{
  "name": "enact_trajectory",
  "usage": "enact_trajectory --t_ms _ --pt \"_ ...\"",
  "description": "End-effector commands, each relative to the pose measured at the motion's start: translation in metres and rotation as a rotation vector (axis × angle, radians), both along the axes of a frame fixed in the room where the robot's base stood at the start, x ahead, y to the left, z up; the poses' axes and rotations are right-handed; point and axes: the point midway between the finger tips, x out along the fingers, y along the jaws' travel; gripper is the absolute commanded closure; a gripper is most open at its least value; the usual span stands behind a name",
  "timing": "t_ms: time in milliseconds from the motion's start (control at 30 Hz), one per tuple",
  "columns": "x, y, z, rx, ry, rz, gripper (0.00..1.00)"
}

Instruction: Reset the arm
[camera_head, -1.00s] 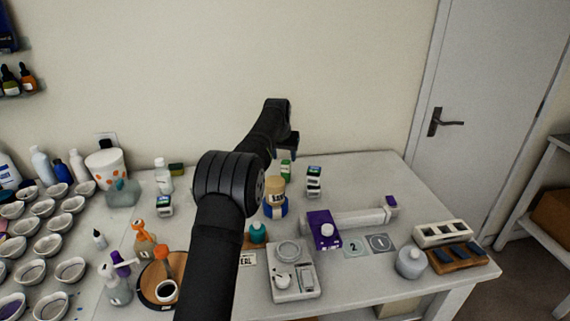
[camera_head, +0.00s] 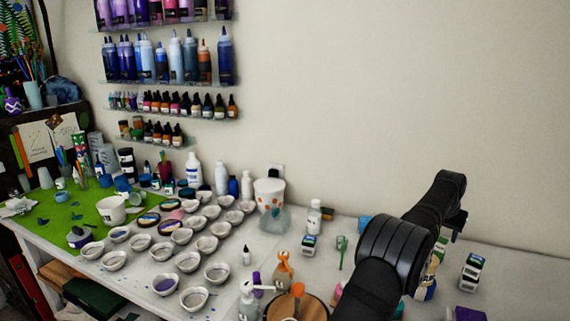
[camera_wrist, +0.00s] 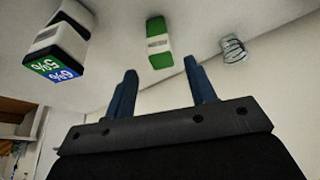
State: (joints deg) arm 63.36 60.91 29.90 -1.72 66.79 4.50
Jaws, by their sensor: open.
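My arm reaches up from the lower right of the head view, and my gripper (camera_head: 455,222) hangs at its end in front of the wall, above the back of the table. In the wrist view my gripper (camera_wrist: 161,72) shows two blue fingers spread apart with nothing between them. A green and white box (camera_wrist: 159,43) lies beyond the fingertips, apart from them. A black and white box with green and blue labels (camera_wrist: 60,45) is at the upper left of that view. My arm hides part of the table in the head view.
Many small white bowls (camera_head: 187,263) cover the table's left half. Wall shelves (camera_head: 160,83) hold bottles. Wall space around my gripper is clear.

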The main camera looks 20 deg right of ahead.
Motion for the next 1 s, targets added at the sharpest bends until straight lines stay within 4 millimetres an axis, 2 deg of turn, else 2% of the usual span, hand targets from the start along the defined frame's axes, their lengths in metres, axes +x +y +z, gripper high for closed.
enact_trajectory --t_ms 100,500,600,700,1000 --pt "0.003 -0.009 -0.024 0.002 0.001 0.0 0.49" --pt "0.012 -0.03 -0.083 0.001 0.0 0.0 0.49" --pt "0.012 -0.03 -0.066 -0.004 -0.002 0.0 0.49" --pt "0.012 -0.03 -0.059 -0.002 -0.001 0.0 0.49" --pt "0.012 -0.03 -0.054 0.0 0.0 0.0 0.49"
